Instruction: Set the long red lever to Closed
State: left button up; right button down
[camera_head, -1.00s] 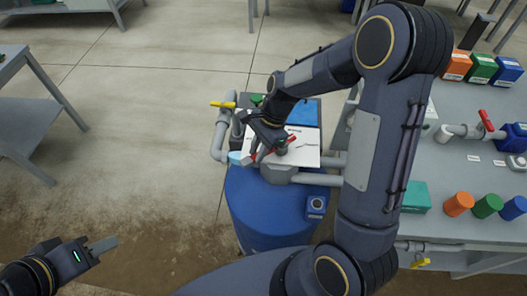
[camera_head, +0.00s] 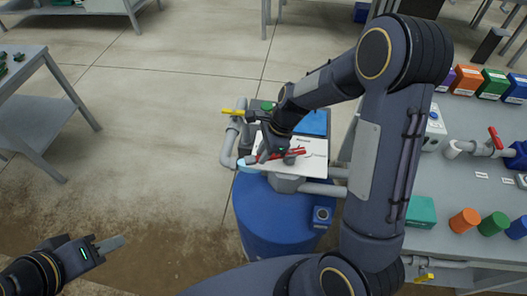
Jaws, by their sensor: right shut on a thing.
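The long red lever (camera_head: 295,154) lies over a white labelled plate (camera_head: 306,165) on top of the blue drum (camera_head: 268,212). It points roughly left to right in the picture. My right gripper (camera_head: 266,155) reaches down to the lever's left part and is shut on it. The gripper and wrist hide part of the lever and plate, and the plate's lettering is too small to read. My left gripper (camera_head: 110,245) hangs empty over the floor at lower left, far from the lever; its fingers overlap in this view.
A yellow handle (camera_head: 233,113) sits on grey pipes left of the plate. At right a grey bench (camera_head: 455,190) carries a short red valve handle (camera_head: 495,138), coloured boxes and caps. A grey table (camera_head: 40,110) stands at left. The floor between is clear.

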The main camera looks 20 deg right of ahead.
jog(key=shift+w+d, duration=0.1)
jog(key=shift+w, duration=0.05)
jog(key=c, duration=1.3)
grip_release()
jog(key=shift+r, duration=0.1)
jog(key=v, duration=0.7)
jog(key=shift+d+r, duration=0.15)
jog(key=shift+r, duration=0.15)
